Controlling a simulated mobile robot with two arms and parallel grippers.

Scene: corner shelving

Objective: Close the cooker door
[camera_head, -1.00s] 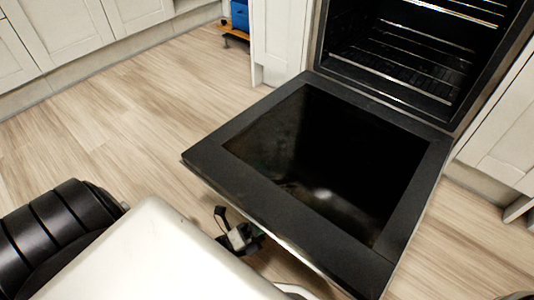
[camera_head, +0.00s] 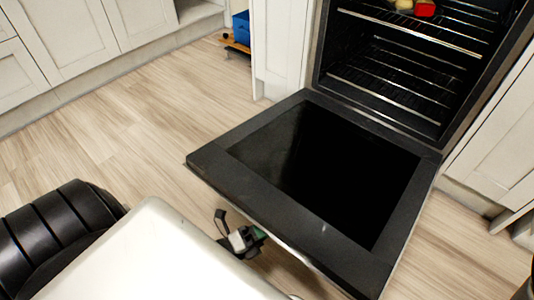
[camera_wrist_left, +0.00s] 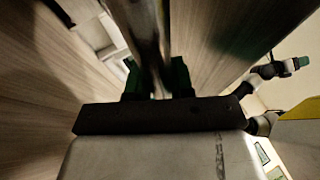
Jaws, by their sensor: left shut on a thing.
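The cooker door (camera_head: 213,154) is a dark panel with a black glass middle, swung down and wide open from the cooker (camera_head: 322,50) in the head view. My left gripper (camera_head: 243,238) is at the door's outer edge, partly hidden behind it and my pale arm. In the left wrist view my left gripper (camera_wrist_left: 158,82) has its green fingers shut around a shiny metal bar (camera_wrist_left: 150,45), which looks like the door handle. A small arm-like shape with a green tip (camera_wrist_left: 303,61) at the right of that view may be my right gripper; its jaws are unclear.
Wire racks (camera_head: 400,95) are inside the cooker, with a red item (camera_head: 425,9) on the upper one. White cabinets (camera_head: 500,140) flank the cooker. A blue box (camera_head: 241,28) stands at the back. The wooden floor (camera_head: 110,130) left of the door is clear.

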